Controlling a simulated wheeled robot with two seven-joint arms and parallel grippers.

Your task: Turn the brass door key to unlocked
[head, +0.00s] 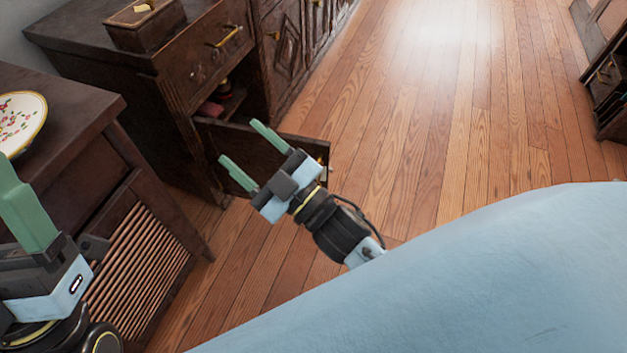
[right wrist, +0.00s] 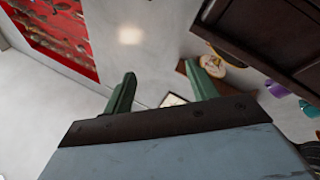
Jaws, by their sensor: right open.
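A dark wooden cabinet (head: 180,62) stands at the upper left in the head view, with its door (head: 302,146) swung open. A small brass-coloured fitting (head: 322,162) shows at the door's outer edge; I cannot tell whether it is the key. My right gripper (head: 242,144) is open and empty, and in the picture its fingers overlap the open door. Its two green fingers also show apart in the right wrist view (right wrist: 160,88), with nothing between them. My left gripper (head: 30,210) is at the left edge, partly cut off; one green finger shows clearly.
A wooden box (head: 145,25) sits on the cabinet. A nearer cabinet (head: 75,150) with a slatted front holds a floral plate (head: 20,122). Wooden floor (head: 440,130) is clear to the right. The right wrist view shows a wall, a red picture (right wrist: 58,30) and dark furniture (right wrist: 265,35).

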